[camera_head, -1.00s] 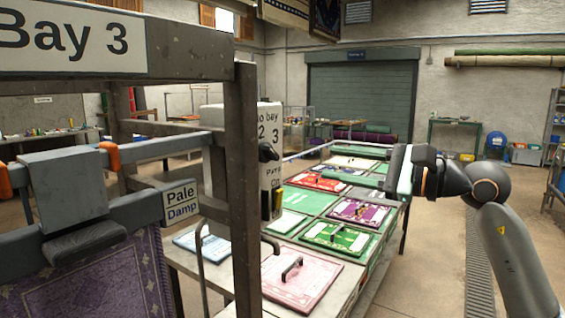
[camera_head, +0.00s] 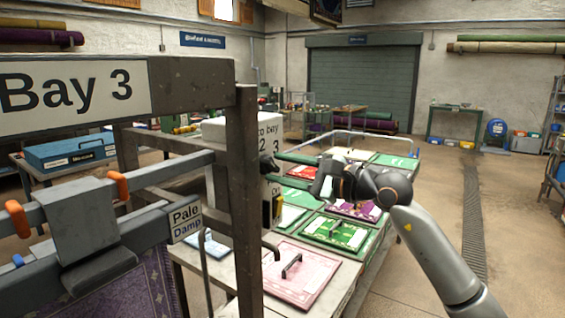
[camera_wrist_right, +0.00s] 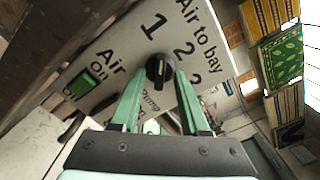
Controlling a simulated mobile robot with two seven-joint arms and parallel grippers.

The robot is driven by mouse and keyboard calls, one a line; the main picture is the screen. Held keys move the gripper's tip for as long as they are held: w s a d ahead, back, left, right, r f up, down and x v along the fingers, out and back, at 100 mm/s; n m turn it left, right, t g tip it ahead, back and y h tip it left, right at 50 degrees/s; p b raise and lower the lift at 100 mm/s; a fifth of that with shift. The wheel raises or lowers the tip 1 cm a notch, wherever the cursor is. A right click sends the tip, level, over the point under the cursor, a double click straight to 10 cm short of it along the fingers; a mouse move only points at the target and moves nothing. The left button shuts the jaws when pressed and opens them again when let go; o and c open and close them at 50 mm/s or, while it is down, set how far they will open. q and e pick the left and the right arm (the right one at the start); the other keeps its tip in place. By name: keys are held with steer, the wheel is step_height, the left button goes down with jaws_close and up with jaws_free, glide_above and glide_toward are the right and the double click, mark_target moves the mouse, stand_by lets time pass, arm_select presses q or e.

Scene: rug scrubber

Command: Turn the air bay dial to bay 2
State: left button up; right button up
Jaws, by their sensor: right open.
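The air bay dial (camera_head: 268,165) is a black knob on the side of a white control box (camera_head: 229,130). In the right wrist view the dial (camera_wrist_right: 158,70) sits below the printed numbers 1, 2 and 3. I cannot tell for certain which number it points at. My right gripper (camera_head: 285,168) reaches in from the right, facing the panel. In the wrist view its green fingers (camera_wrist_right: 160,80) are open, one on each side of the dial; contact cannot be made out. My left gripper is not in view.
A green On/Off switch (camera_wrist_right: 83,84) is on the same panel. A grey metal post (camera_head: 244,200) and the Bay 3 sign (camera_head: 70,87) stand close at left. A table with colored rug boards (camera_head: 290,270) lies beneath my arm. Floor at right is open.

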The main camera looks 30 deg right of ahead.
steer(key=shift+w, duration=0.1)
jaws_close()
stand_by(0.3)
